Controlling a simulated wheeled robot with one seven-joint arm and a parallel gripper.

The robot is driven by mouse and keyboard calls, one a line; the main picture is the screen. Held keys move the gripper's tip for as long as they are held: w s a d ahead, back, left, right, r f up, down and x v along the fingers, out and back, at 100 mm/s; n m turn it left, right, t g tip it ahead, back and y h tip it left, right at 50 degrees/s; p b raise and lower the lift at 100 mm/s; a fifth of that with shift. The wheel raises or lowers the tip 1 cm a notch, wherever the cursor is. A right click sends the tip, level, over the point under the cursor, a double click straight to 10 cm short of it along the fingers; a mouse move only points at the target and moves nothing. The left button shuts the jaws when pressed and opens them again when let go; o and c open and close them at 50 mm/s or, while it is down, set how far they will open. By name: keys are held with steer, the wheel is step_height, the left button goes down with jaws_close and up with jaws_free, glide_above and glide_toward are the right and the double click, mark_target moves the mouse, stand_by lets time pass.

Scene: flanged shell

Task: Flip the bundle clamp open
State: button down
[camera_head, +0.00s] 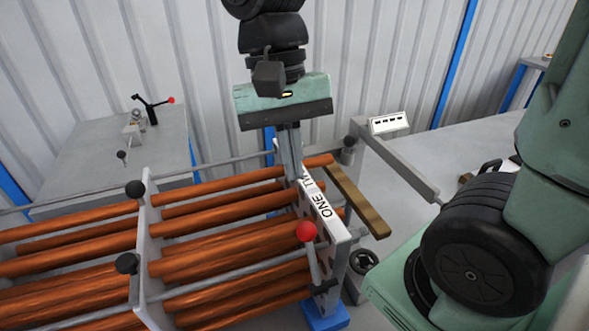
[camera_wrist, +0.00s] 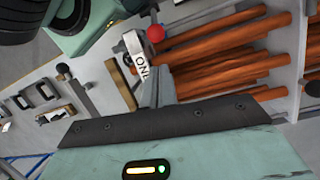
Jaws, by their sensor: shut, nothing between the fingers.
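A bundle of copper-coloured tubes (camera_head: 215,243) lies across a rack and also shows in the wrist view (camera_wrist: 230,55). At its right end is a pale end plate (camera_head: 333,222) lettered "ONE TU...", partly hidden. A lever with a red ball knob (camera_head: 306,231) stands at this plate; the knob shows in the wrist view (camera_wrist: 155,33) too. I cannot tell for certain which part is the clamp's moving piece. My gripper (camera_head: 294,176) points down, shut and empty, at the far end of the lettered plate. Its fingers (camera_wrist: 159,78) overlap the plate's edge in the wrist view; contact is unclear.
A wooden bar (camera_head: 358,199) lies right of the plate. A grey divider (camera_head: 145,262) with black knobs crosses the tubes. A grey rail (camera_head: 395,165) and a white label block (camera_head: 388,122) stand behind at right. A bench (camera_head: 100,165) with a small red-tipped lever is at left.

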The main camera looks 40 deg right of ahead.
mark_target(312, 258)
steer(key=x, duration=0.8)
